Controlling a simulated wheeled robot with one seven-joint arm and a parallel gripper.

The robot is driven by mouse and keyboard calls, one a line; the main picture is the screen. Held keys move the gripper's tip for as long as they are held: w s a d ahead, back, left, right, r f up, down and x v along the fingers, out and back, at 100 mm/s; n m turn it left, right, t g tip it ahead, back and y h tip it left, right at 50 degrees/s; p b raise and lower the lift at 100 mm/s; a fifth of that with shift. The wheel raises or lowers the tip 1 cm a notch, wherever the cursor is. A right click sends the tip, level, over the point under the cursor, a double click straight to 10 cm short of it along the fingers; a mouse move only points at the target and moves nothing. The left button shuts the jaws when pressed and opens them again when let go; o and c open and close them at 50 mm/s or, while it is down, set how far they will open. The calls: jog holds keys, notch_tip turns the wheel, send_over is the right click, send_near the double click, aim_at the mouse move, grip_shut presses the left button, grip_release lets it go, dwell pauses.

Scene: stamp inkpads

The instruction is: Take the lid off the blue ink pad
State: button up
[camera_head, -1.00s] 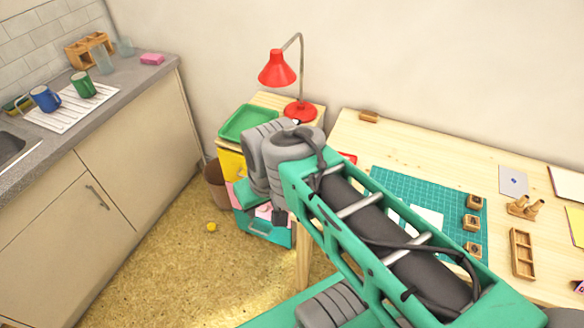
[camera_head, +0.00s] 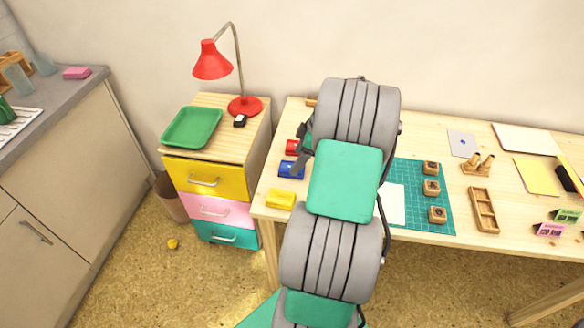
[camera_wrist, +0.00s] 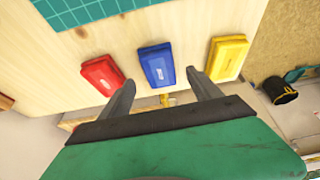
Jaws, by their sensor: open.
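The blue ink pad (camera_head: 291,169) lies on the left part of the wooden table, between a red ink pad (camera_head: 292,147) and a yellow ink pad (camera_head: 280,199). In the wrist view the blue ink pad (camera_wrist: 157,66) shows its lid on top with a small white label. The red ink pad (camera_wrist: 103,75) is to its left and the yellow ink pad (camera_wrist: 227,58) to its right. My gripper (camera_wrist: 160,90) is open and empty, its two fingers spread to either side of the blue pad's near end. In the head view my arm largely hides the gripper.
A green cutting mat (camera_head: 420,215) with several wooden stamps lies right of my arm. A drawer unit (camera_head: 207,185) with a green tray (camera_head: 191,128) and a red lamp (camera_head: 212,60) stands left of the table. A wooden tray (camera_head: 483,210) lies farther right.

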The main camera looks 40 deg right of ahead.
aim_at(285, 167)
jog(key=x, duration=0.3)
jog(key=shift+w, duration=0.1)
jog(key=c, duration=1.4)
